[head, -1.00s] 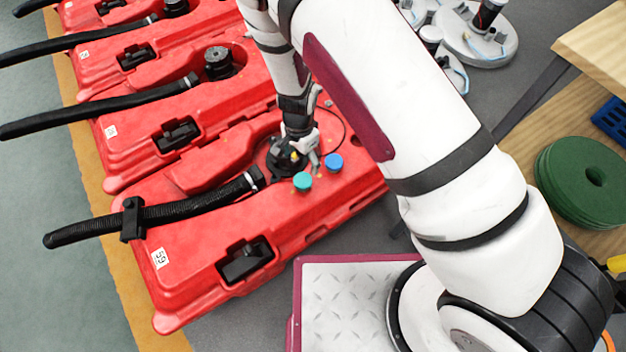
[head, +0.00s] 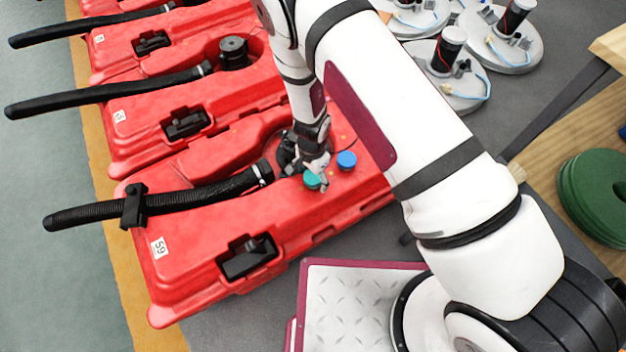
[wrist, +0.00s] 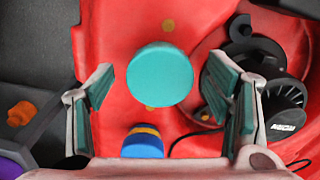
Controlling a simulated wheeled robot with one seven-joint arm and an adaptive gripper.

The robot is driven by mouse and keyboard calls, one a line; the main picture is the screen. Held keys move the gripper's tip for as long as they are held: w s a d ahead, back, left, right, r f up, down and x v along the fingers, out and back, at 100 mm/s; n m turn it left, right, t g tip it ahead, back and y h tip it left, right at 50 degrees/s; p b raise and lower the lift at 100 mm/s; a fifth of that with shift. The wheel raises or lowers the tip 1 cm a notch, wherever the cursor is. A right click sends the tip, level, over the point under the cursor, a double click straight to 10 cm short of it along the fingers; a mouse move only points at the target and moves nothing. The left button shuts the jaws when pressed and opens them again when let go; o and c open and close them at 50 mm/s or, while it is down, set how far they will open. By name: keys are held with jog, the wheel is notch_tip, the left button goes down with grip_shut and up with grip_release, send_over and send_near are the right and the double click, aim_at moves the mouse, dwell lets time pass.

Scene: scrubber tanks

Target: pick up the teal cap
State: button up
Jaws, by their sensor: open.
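The teal cap (wrist: 160,74) is a round disc on the red tank (head: 215,225), centred between my fingers in the wrist view. In the head view the teal cap (head: 312,180) is partly hidden by my gripper (head: 318,168). My gripper also shows in the wrist view (wrist: 160,92), open, with one finger on each side of the cap and a gap on both sides. I cannot tell how far the fingertips are above the tank top. A blue cap (head: 347,160) sits to the right of the teal one, and it also shows in the wrist view (wrist: 142,146).
A black fitting (wrist: 262,62) stands close to the right finger in the wrist view. A black hose (head: 190,200) crosses the tank. More red tanks (head: 145,125) line up behind. Round grey bases with motors (head: 455,85) and green discs (head: 597,195) are at right.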

jog(key=shift+f, duration=0.65)
jog(key=shift+c, duration=0.4)
jog(key=c, duration=0.9)
jog(key=shift+c, duration=0.2)
jog(key=shift+r, duration=0.1)
